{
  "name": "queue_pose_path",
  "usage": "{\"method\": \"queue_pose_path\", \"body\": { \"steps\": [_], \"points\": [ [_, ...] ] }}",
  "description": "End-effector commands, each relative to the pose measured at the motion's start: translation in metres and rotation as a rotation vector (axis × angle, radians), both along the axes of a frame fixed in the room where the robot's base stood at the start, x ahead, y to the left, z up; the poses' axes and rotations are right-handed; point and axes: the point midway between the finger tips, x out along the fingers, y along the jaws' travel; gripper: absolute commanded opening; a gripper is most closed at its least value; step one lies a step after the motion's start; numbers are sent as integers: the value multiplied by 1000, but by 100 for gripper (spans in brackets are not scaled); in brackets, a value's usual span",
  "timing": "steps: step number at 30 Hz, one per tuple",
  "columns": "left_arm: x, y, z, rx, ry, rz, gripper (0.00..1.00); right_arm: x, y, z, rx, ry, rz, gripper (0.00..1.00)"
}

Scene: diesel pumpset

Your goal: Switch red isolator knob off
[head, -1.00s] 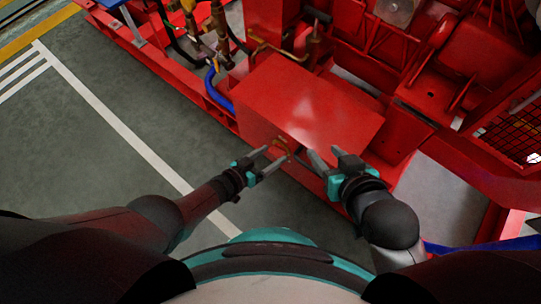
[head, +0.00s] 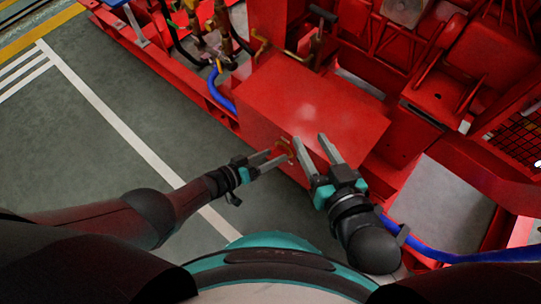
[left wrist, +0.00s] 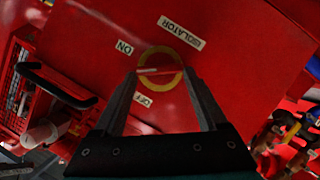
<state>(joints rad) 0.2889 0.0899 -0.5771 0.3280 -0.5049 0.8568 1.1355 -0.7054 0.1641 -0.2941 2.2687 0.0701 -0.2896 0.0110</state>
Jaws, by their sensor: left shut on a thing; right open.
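The red isolator knob (left wrist: 160,71) sits inside a yellow ring on the red box's face, with ISOLATOR, ON and OFF labels around it in the left wrist view. A pale bar runs nearly level across the ring. My left gripper (left wrist: 163,80) has its fingers on either side of the knob and is shut on it. In the head view my left gripper (head: 278,156) reaches the box's near face, where the yellow ring (head: 284,147) partly shows. My right gripper (head: 310,137) is open and empty, just right of the ring in the picture, over the box's near edge.
Another blue hose (head: 450,255) runs at the lower right. Green floor (head: 110,150) is open to the left.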

Motion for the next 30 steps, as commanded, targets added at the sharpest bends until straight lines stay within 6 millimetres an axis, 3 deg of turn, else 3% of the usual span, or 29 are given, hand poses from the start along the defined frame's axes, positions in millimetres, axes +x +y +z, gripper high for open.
{"method": "queue_pose_path", "body": {
  "steps": [5, 6, 12, 30],
  "points": [
    [-1, 0, 0, 0, 2, 1, 19, 0, 0, 0, 0, 1, 0, 50],
    [-1, 0, 0, 0, 2, 0, 76, 0, 0, 0, 0, 1, 0, 50],
    [-1, 0, 0, 1, 1, 0, 98, 0, 0, -1, -1, 2, 0, 50],
    [-3, 4, 2, 1, -1, 0, 100, 1, -3, 0, -21, 29, 0, 50]
  ]
}}
